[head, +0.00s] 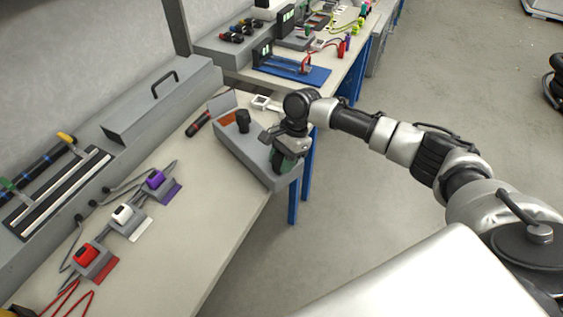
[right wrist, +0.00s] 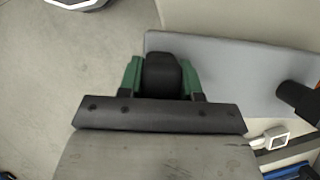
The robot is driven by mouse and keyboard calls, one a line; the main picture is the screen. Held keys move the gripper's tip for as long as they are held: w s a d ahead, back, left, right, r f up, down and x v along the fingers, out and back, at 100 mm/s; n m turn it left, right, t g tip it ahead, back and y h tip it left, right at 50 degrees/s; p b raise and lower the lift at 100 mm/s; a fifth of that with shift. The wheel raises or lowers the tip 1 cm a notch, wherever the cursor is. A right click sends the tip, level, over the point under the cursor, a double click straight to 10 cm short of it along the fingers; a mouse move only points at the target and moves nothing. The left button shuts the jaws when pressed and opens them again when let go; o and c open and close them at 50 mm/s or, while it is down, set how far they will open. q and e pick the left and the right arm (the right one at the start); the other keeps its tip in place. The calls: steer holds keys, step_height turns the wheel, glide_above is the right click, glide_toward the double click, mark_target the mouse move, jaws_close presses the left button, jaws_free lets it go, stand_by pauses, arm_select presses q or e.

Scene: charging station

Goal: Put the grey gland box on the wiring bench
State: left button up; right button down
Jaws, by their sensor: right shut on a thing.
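The grey gland box (head: 244,146) is at the far right end of the near bench (head: 190,225) in the head view, with its right end at or past the bench edge. Whether it rests there or hangs just above, I cannot tell. A black gland (head: 243,121) stands up from its top. My right gripper (head: 284,160) is over the box's right end. In the right wrist view, its green fingers (right wrist: 161,80) are shut on another black gland (right wrist: 161,72), with the grey box top (right wrist: 235,75) beside it. My left gripper is not in view.
Red, white and purple connector blocks (head: 123,214) with cables sit along the near bench. A red-black tool (head: 199,124) and a white frame (head: 263,102) lie close to the box. A second bench (head: 335,72) with tools stands behind. Open floor (head: 345,200) lies right.

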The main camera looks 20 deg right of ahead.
steer(key=shift+f, duration=0.85)
stand_by(0.3)
steer(key=c, duration=0.7)
jaws_free()
steer(key=b+v, duration=0.1)
steer(key=v, duration=0.9)
steer(key=shift+d+r, duration=0.15)
steer(key=shift+r, duration=0.25)
